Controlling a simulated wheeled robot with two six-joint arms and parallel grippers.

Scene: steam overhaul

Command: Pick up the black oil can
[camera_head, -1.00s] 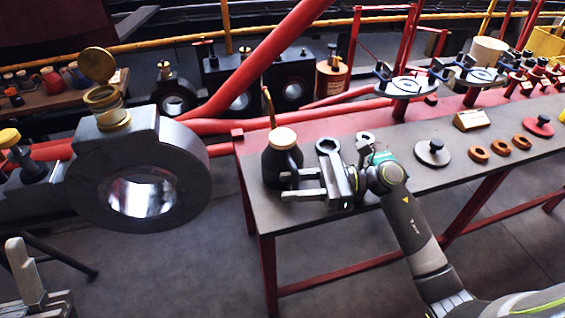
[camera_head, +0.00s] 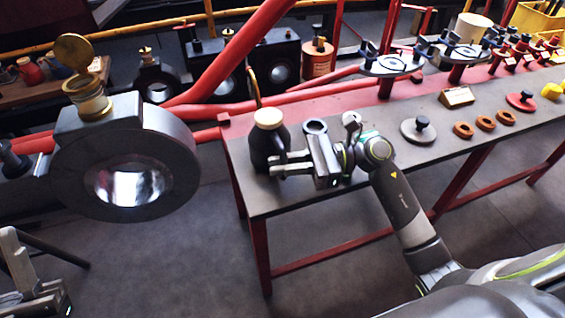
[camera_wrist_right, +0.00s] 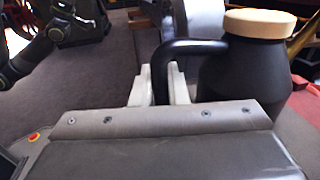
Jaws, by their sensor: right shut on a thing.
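The black oil can (camera_head: 262,147) with a cream cap and a thin brass spout stands upright at the left end of the grey bench. In the right wrist view its dark body and cream lid (camera_wrist_right: 258,72) fill the right side, with a black handle (camera_wrist_right: 190,47) reaching left. My right gripper (camera_head: 280,163) comes from the right, and its fingers are shut on the can's handle. In the right wrist view the pale fingers (camera_wrist_right: 160,85) sit on both sides of the handle. My left gripper (camera_head: 25,280) shows partly at the lower left, far from the can; its opening is unclear.
The grey bench (camera_head: 345,190) has a red frame. A wrench lies partly behind my right gripper. A round plate with a black knob (camera_head: 418,130) and brown rings (camera_head: 463,130) lie further right. A large dark ring-shaped bearing (camera_head: 125,185) with a brass oil cup stands left of the bench.

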